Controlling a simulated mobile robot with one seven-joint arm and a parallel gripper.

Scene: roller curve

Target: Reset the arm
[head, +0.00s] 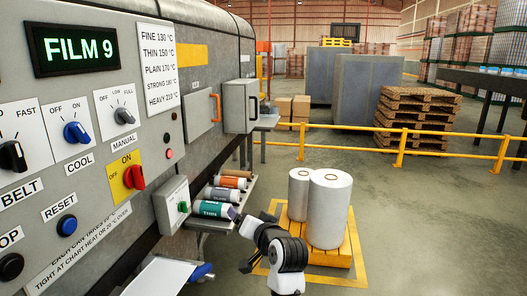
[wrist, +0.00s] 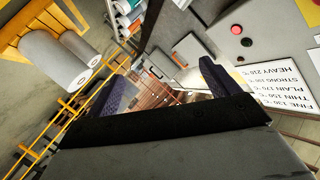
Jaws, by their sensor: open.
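My arm (head: 275,250) rises at the bottom middle of the head view, in front of the machine's right end. My gripper (wrist: 163,84) shows in the wrist view as two dark, ridged fingers set wide apart, open with nothing between them. In the head view the gripper is small and partly hidden, close to the shelf of bottles, and I cannot tell whether it touches them. Several labelled bottles (head: 222,195) lie on that shelf, in green, orange and brown.
The grey control panel (head: 190,130) fills the left, with a "FILM 9" display (head: 82,48), knobs and a blue RESET button (head: 67,226). Two white film rolls (head: 328,210) stand on a yellow pallet (head: 345,252). A yellow rail (head: 400,146) crosses behind. Floor at right is clear.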

